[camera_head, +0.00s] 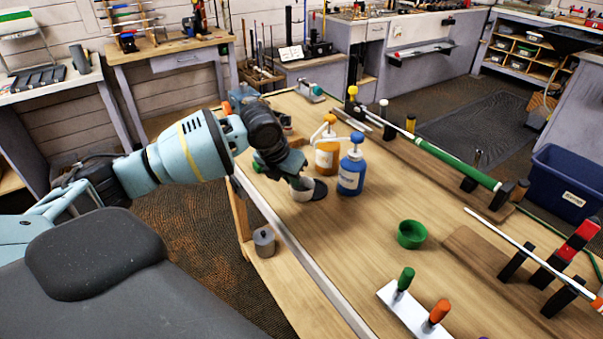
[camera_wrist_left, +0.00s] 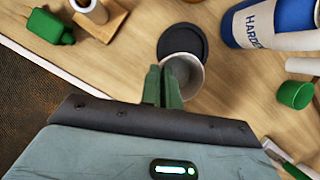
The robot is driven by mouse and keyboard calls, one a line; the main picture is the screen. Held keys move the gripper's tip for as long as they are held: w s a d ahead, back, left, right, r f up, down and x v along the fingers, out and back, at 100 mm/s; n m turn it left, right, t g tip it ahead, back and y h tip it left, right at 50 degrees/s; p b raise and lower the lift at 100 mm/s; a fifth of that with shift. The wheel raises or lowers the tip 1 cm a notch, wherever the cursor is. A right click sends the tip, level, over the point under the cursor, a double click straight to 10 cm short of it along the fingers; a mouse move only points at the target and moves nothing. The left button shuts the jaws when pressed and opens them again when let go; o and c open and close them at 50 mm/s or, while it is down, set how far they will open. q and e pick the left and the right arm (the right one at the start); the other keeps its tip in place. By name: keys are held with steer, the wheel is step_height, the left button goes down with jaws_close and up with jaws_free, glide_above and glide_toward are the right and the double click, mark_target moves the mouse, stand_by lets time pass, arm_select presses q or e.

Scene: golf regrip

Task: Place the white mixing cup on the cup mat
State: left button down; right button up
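The white mixing cup (camera_head: 303,194) is at the tip of my left gripper (camera_head: 296,181), near the table's left edge. In the left wrist view the cup (camera_wrist_left: 187,76) shows its open top. The green fingers (camera_wrist_left: 162,86) are close together at its rim and look shut on its wall. The cup mat, a black disc (camera_head: 320,190), lies just right of the cup. In the left wrist view the mat (camera_wrist_left: 184,40) shows beyond the cup, which overlaps its near edge. I cannot tell whether the cup touches mat or table. My right gripper is not in view.
A blue pump bottle (camera_head: 351,173) stands close right of the mat, with an orange pump bottle (camera_head: 327,155) behind. A green cup (camera_head: 411,234) and a white tool plate (camera_head: 405,308) are nearer. Golf clubs lie along the right. The table between is clear.

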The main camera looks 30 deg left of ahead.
arm_select(q)
steer(key=w, duration=0.1)
steer(key=w+d, duration=0.1)
steer(key=w, duration=0.1)
steer(key=shift+w, duration=0.3)
steer(key=shift+f, duration=0.2)
steer(key=shift+a, duration=0.1)
steer(key=shift+f, duration=0.15)
steer(key=shift+f, duration=0.15)
steer(key=c, duration=1.6)
jaws_free()
